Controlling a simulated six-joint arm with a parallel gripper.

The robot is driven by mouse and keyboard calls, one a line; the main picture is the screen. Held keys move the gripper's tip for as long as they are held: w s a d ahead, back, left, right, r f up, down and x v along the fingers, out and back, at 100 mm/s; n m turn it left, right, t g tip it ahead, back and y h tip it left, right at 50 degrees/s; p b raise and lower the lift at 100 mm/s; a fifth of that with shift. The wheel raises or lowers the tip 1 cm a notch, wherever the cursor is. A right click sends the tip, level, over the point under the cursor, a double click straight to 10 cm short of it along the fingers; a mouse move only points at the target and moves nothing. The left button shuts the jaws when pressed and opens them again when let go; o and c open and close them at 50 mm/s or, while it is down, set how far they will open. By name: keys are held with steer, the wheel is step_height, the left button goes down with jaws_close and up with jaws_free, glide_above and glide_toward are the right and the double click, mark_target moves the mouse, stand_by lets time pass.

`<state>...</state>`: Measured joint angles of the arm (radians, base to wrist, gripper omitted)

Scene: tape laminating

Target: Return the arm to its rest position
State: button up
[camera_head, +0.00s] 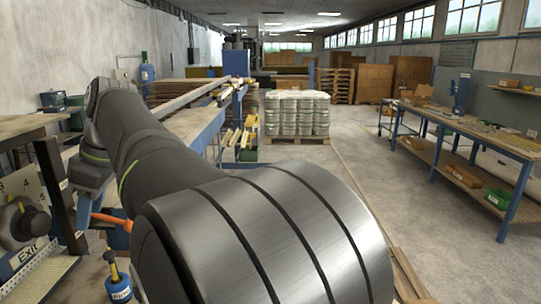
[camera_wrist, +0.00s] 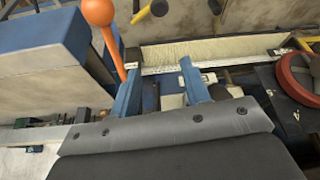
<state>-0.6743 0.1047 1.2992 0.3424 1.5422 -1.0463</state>
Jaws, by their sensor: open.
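My arm (camera_head: 160,150) stretches from the front middle of the head view toward the left, bends at a dark joint and drops down beside a workbench. In the wrist view, my gripper (camera_wrist: 160,68) shows as two blue fingers rising from a grey bolted mount at the bottom. The fingers stand apart and I see nothing held between them.
An orange ball-topped lever (camera_wrist: 98,12) is close beside the gripper at left. A machine with a dial (camera_head: 22,222) stands at the lower left. Shrink-wrapped canisters (camera_head: 297,115) sit on a pallet behind. A blue-legged workbench (camera_head: 470,135) stands right; the floor before it is clear.

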step_height(320, 180, up, 9)
glide_above(109, 253)
steer(key=w+d, duration=0.2)
steer(key=a+f+n+g+h, duration=0.1)
steer(key=f+n, duration=0.3)
steer(key=f, duration=0.1)
steer(key=s+a+f+n+g+h, duration=0.1)
steer(key=f+n, duration=0.3)
steer(key=f, duration=0.2)
steer(key=s+a+f+n+g+h, duration=0.1)
steer(key=f+n, duration=0.3)
steer(key=f, duration=0.1)
steer(key=shift+a+f, duration=0.1)
steer(key=shift+f, duration=0.2)
steer(key=n, duration=0.2)
steer(key=w+d+n+h, duration=0.1)
steer(key=n, duration=0.1)
steer(key=shift+g+h, duration=0.3)
steer(key=shift+g, duration=0.1)
